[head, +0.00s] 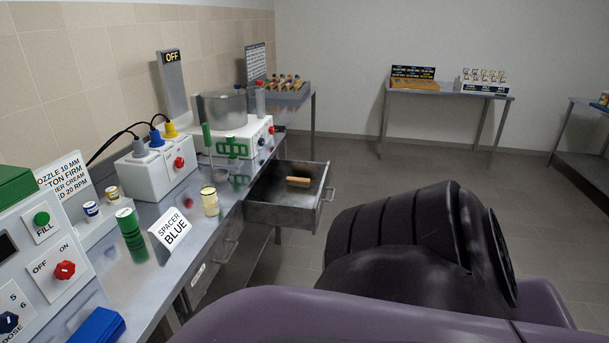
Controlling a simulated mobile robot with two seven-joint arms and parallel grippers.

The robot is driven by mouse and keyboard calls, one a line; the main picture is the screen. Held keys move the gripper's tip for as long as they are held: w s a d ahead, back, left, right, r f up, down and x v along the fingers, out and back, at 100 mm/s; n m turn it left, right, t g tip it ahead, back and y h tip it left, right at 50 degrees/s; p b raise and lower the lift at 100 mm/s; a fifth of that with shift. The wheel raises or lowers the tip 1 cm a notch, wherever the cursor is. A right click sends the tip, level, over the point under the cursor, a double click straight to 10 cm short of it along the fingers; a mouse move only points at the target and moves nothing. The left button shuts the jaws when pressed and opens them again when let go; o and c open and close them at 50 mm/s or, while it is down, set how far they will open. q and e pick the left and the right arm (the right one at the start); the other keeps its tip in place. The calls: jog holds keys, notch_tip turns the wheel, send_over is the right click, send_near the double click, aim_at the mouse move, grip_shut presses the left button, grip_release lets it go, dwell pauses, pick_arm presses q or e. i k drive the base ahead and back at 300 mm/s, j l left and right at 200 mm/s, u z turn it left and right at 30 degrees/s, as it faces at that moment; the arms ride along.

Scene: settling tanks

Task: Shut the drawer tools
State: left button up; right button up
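A grey metal drawer (280,216) stands pulled out from the long metal bench, to the right of its front edge. Its front panel and handle (328,194) face right, toward the open floor. A small object with a light wooden or orange handle (298,181) lies inside. I cannot read a label on this drawer. A large black and purple part of my own arm fills the lower right, apart from the drawer in the picture. Neither of my grippers shows in the head view.
The bench top (188,255) holds a "SPACER BLUE" card (171,230), a green cylinder (132,235), a yellowish jar (209,201), and white control boxes (160,168). Closed drawers (229,243) sit below its edge. Open floor (400,163) lies beyond the drawer, up to a far table (450,91).

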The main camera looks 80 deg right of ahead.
aim_at(272, 200)
jog(key=z, duration=2.55)
jog(key=i+l+u, duration=0.4)
jog(key=i+l, duration=0.2)
jog(key=i+l+u, duration=0.35)
jog(key=i+l, duration=0.4)
